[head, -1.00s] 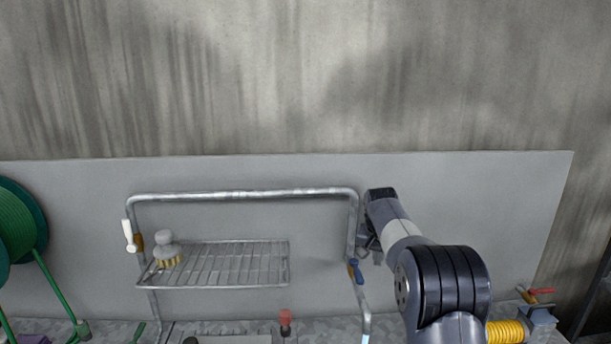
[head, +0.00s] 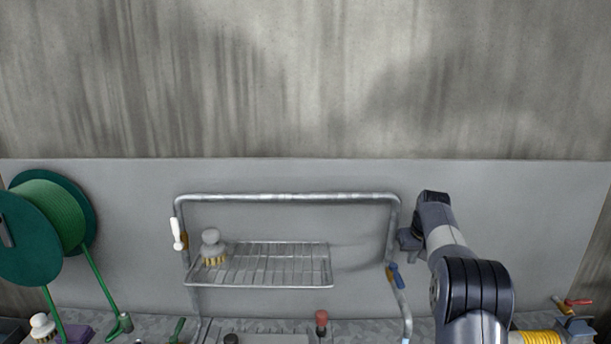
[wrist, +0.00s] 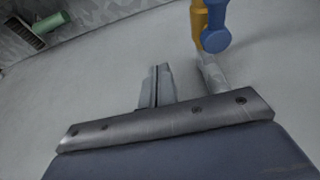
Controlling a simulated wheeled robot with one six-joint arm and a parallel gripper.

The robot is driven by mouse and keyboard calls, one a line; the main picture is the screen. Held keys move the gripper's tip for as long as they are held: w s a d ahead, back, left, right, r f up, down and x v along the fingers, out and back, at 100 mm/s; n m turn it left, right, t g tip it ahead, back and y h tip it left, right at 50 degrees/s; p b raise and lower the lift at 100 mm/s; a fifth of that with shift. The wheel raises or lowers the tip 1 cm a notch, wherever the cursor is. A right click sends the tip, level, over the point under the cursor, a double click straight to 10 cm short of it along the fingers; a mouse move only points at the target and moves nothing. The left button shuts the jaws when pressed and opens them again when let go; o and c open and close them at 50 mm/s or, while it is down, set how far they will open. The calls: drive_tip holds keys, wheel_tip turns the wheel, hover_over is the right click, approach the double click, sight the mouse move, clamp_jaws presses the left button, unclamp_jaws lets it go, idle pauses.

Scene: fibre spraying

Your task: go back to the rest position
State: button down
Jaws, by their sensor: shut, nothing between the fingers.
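My arm reaches up on the right of the head view, and my gripper (head: 408,242) is at its end, beside the upper right post of the metal rack frame (head: 290,199). In the head view the fingers are small and partly hidden by my wrist. In the wrist view my gripper (wrist: 156,84) shows two grey fingers pressed together with nothing between them. A blue-handled tool (head: 396,276) in an orange clip is on the rack's right post, just below my gripper. It also shows in the wrist view (wrist: 216,40), right of the fingers and apart from them.
A wire shelf (head: 285,265) carries a grey-topped brush (head: 211,246). A white-handled tool (head: 177,233) hangs on the left post. A green hose reel (head: 60,215) stands left. A red-handled valve (head: 577,302) is lower right. A grey panel (head: 510,215) stands behind; the space above the rack is clear.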

drive_tip(key=b+v, duration=0.1)
drive_tip(key=v, duration=0.8)
drive_tip(key=shift+s+d+r+b, duration=0.15)
drive_tip(key=shift+s+r+b, duration=0.1)
drive_tip(key=shift+b, duration=0.1)
